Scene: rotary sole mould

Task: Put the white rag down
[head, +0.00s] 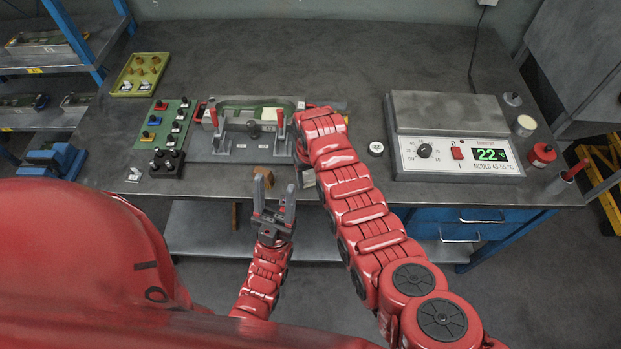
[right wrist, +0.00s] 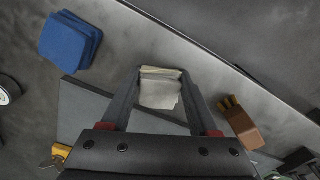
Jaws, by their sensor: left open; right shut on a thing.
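The white rag (right wrist: 160,92) is between the fingertips of my right gripper (right wrist: 160,80) in the right wrist view. The gripper is shut on it, over the front part of the bench. In the head view my right arm covers most of that gripper and the rag. My left gripper (head: 273,205) is open and empty, fingers pointing up, in front of the bench's front edge.
A folded blue cloth (right wrist: 70,41) and a brown brush (right wrist: 244,128) lie near the bench edge. The clamped mould fixture (head: 240,150) stands behind my grippers. A heater box (head: 450,150) reading 22 is at right. The back of the bench (head: 300,55) is clear.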

